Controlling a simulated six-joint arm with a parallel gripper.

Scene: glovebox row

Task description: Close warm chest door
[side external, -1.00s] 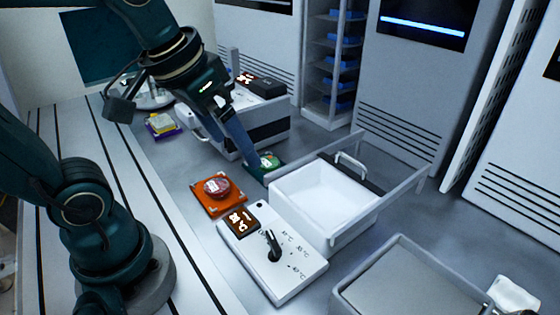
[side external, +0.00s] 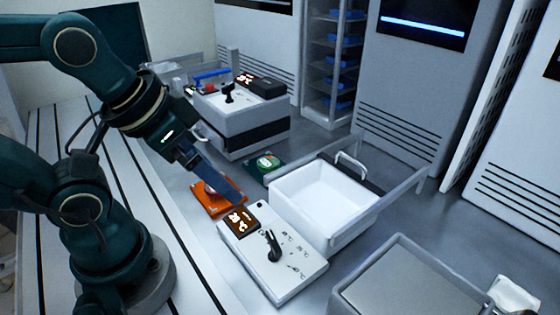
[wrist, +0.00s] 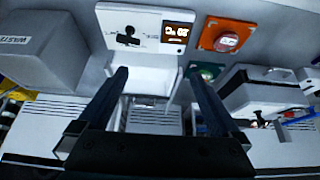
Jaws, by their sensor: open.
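A white chest panel (side external: 280,270) with a lit display and black lever stands front centre in the side view. Beyond it a white open-topped tub (side external: 322,200) with a handle sits between clear rails. A second grey-white chest (side external: 240,122) with a display, lever and dark band stands farther back; its handle shows in the wrist view. I cannot tell which is the warm chest. My gripper (side external: 240,198) is open and empty, above the orange pad by the display corner. In the wrist view the tub (wrist: 155,80) shows between the fingers.
An orange pad (side external: 208,207) holds a red round dish, partly hidden by my fingers. A green pad (side external: 264,164) with a green dish lies beside the tub. A grey bin (side external: 400,285) marked WASTE is at the front right. Shelving (side external: 335,60) and tall cabinets stand behind.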

